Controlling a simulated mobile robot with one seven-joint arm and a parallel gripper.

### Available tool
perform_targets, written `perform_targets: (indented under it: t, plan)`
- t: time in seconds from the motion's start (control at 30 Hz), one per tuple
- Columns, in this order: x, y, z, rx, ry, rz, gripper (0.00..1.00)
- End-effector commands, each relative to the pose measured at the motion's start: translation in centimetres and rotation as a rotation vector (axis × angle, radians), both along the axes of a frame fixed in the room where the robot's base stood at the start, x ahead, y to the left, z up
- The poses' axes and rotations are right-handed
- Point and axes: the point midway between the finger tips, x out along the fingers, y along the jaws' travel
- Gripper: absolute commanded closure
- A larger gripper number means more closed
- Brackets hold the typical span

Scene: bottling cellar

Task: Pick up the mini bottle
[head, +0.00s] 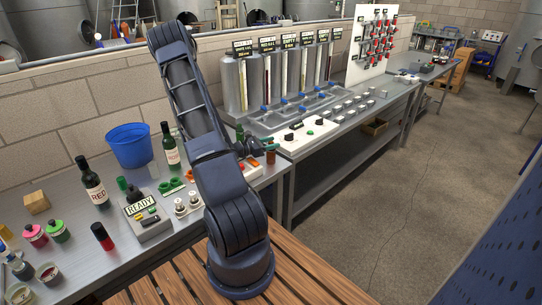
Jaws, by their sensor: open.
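No thing is clearly marked as the mini bottle. A small red piece with a dark top (102,237) stands on the steel bench, left of the READY box. A small dark green bottle-like piece (239,133) shows partly behind my arm. My gripper (268,147) is open, held over the bench's right end beside the arm's elbow. It is small and partly hidden by my arm. A small reddish-brown piece (271,157) shows just below it; I cannot tell whether they touch.
Two tall dark bottles, one labelled RED (92,182) and one farther back (170,148), stand near a blue bucket (130,145). The READY box (147,218), jars (35,235) and a wooden block (36,202) crowd the bench.

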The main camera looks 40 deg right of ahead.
Motion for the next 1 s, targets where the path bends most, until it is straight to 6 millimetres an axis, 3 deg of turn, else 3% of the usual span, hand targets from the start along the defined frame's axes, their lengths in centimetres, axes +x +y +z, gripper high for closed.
perform_targets:
  t: [0.17, 0.43, 0.8, 1.0]
  plan:
    - [0.0, 0.0, 0.0, 0.000, 0.000, 0.000, 0.52]
    - [0.0, 0.0, 0.0, 0.000, 0.000, -0.001, 1.00]
    - [0.0, 0.0, 0.2, 0.000, -0.001, -0.001, 1.00]
    - [0.0, 0.0, 1.8, -0.002, -0.003, -0.001, 1.00]
